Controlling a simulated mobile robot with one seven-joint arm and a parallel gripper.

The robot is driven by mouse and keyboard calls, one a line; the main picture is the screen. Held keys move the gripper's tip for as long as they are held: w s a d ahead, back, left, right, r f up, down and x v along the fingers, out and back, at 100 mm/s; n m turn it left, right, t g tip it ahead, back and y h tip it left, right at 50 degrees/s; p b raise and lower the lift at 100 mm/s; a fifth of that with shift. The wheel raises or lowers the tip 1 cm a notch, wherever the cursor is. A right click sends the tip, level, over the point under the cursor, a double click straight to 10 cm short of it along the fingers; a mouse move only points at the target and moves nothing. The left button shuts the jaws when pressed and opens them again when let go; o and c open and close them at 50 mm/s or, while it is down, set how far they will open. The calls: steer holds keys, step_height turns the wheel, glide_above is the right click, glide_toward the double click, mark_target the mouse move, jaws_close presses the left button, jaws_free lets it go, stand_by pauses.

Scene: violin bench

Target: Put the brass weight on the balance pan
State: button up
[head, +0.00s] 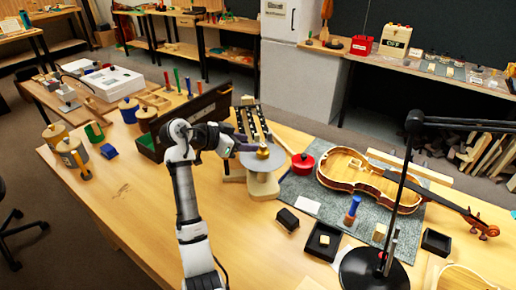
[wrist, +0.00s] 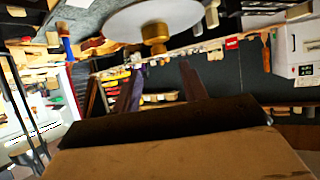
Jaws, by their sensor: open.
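The brass weight (head: 263,152) stands upright on the round grey balance pan (head: 272,165), near its middle. The pan sits on a pale wooden stand (head: 263,187). My gripper (head: 236,146) is at the pan's left side, close to the weight. In the wrist view, which looks upside down, the weight (wrist: 154,38) touches the pale pan (wrist: 178,14). My gripper's fingers (wrist: 158,78) are spread apart with nothing between them, and a gap shows between them and the weight.
A red lidded pot (head: 303,164) and a violin body (head: 368,182) are right of the pan. A black rack (head: 252,123) stands behind it. A black lamp (head: 375,268) rises at the front right. The table's front left (head: 130,195) is clear.

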steer(key=shift+b+v, duration=0.4)
steer(key=shift+v, duration=1.9)
